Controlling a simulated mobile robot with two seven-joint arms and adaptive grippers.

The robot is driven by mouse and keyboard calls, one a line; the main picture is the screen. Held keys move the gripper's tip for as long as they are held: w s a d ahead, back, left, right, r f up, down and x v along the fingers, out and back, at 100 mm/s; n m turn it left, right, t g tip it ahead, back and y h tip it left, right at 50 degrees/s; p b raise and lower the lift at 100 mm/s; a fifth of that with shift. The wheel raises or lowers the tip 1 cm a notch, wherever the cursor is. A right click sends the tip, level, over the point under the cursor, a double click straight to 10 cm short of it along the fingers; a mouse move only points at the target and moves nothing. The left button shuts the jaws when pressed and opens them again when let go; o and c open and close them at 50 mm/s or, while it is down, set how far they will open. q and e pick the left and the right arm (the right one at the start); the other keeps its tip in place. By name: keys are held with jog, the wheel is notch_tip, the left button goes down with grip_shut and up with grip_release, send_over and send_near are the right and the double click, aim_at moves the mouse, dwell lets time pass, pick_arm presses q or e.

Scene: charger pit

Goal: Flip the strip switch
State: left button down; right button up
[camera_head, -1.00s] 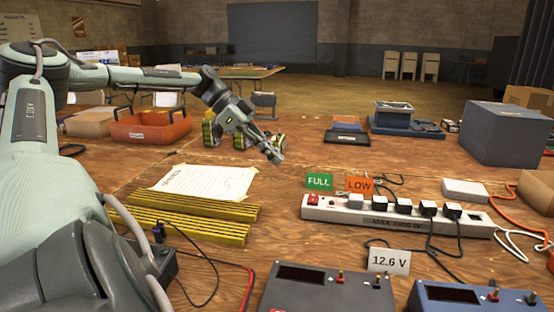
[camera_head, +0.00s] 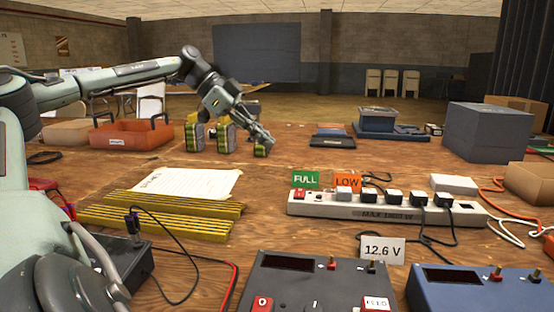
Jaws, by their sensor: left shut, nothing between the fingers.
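The power strip (camera_head: 385,210) is white and lies on the wooden table right of centre, with several plugs in it. Its red switch (camera_head: 300,194) is at the strip's left end, below the green FULL card. My left gripper (camera_head: 268,145) is shut and empty, pointing down and right above the table, behind and left of the strip. It is apart from the switch. Whether the switch is on or off is too small to tell. My right gripper is not in the view.
FULL (camera_head: 306,180) and LOW (camera_head: 347,182) cards stand behind the strip. Yellow bars (camera_head: 165,214) and a paper sheet (camera_head: 187,182) lie left of it. A dark charger (camera_head: 310,282) and a blue charger (camera_head: 475,288) stand in front. Cables run at the right.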

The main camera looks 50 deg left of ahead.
aim_at(300, 193)
pick_arm(q)
jog(key=x, duration=0.9)
jog(key=shift+f, duration=0.55)
jog(key=shift+w+a+f, duration=0.1)
jog(key=shift+f, duration=0.65)
jog(key=shift+w+a+f, duration=0.1)
jog(key=shift+f, duration=0.65)
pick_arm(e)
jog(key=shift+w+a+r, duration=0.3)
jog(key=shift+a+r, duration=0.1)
